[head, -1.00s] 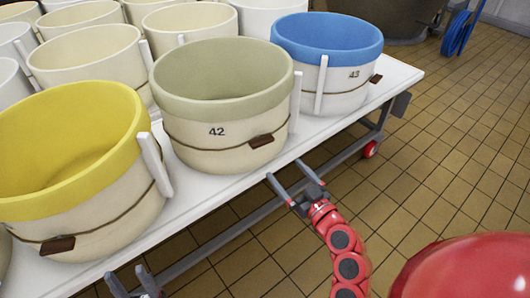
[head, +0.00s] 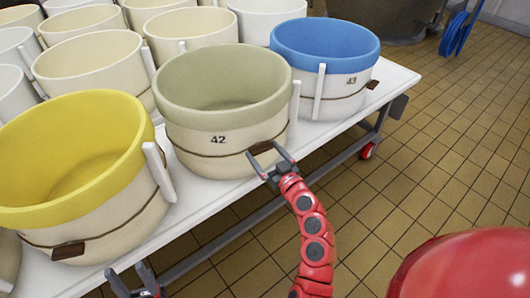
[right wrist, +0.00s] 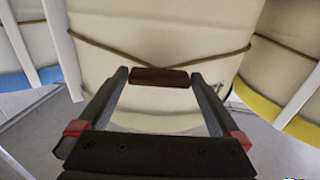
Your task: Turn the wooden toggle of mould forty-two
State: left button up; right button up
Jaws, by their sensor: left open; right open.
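Mould forty-two (head: 222,125) is a cream tub with a sage-green rim and the number 42 on its front. A brown cord runs around it to a dark wooden toggle (head: 260,148) low on its front right. In the right wrist view the toggle (right wrist: 160,77) lies level, with cord ends at both sides. My right gripper (head: 270,162) is open, its fingertips either side of the toggle's ends; I cannot tell if they touch it. My left gripper (head: 135,275) is open and empty at the bottom, below the table edge near the yellow-rimmed mould.
A yellow-rimmed mould (head: 100,225) stands left of mould forty-two and blue-rimmed mould 43 (head: 338,85) stands right, each with its own toggle. Several plain cream moulds fill the white table (head: 395,75) behind. The tiled floor (head: 440,170) at right is clear.

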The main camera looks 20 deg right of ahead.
jog(key=c, duration=1)
jog(key=m, duration=0.3)
jog(key=shift+m+b, duration=0.35)
jog(key=shift+m, duration=0.05)
jog(key=m, duration=0.4)
jog(key=shift+m, duration=0.3)
jog(key=m+p, duration=0.1)
jog(key=m, duration=0.4)
jog(key=shift+a+m+p, duration=0.1)
jog(key=shift+m+p, duration=0.3)
jog(key=shift+m, duration=1.9)
